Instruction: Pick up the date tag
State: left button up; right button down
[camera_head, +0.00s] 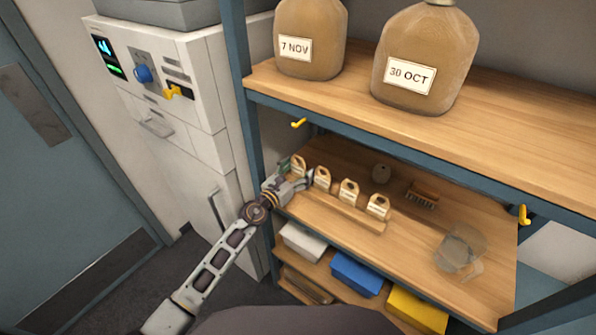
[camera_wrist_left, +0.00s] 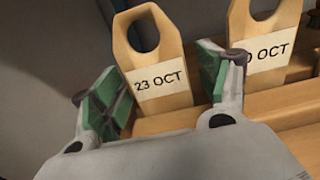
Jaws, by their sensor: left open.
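Several wooden date tags with round holes stand in a row in a wooden rack (camera_head: 340,214) on the middle shelf. The leftmost tag (camera_head: 299,161) reads "23 OCT" in the left wrist view (camera_wrist_left: 157,84). The tag beside it (camera_head: 322,178) also shows in the left wrist view (camera_wrist_left: 268,42), its label partly hidden and ending in "0 OCT". My left gripper (camera_head: 296,177) is open at the leftmost tag. In the left wrist view its green-padded fingers (camera_wrist_left: 160,80) appear on either side of the "23 OCT" tag, with no clear contact. My right gripper is out of view.
Large jars labelled "7 NOV" (camera_head: 310,42) and "30 OCT" (camera_head: 420,62) stand on the upper shelf (camera_head: 490,125), above my left arm. A brush (camera_head: 422,195) and a clear container (camera_head: 460,250) lie right of the rack. A blue upright (camera_head: 242,130) is close to my arm.

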aim_at(298, 156)
pick_arm(q)
jog(key=c, duration=0.9)
jog(key=shift+r, duration=0.2)
notch_tip(298, 156, up, 7)
jog(key=p, duration=0.5)
jog(key=shift+f, duration=0.2)
jog(key=shift+r+p, duration=0.9)
jog(key=shift+r, duration=0.65)
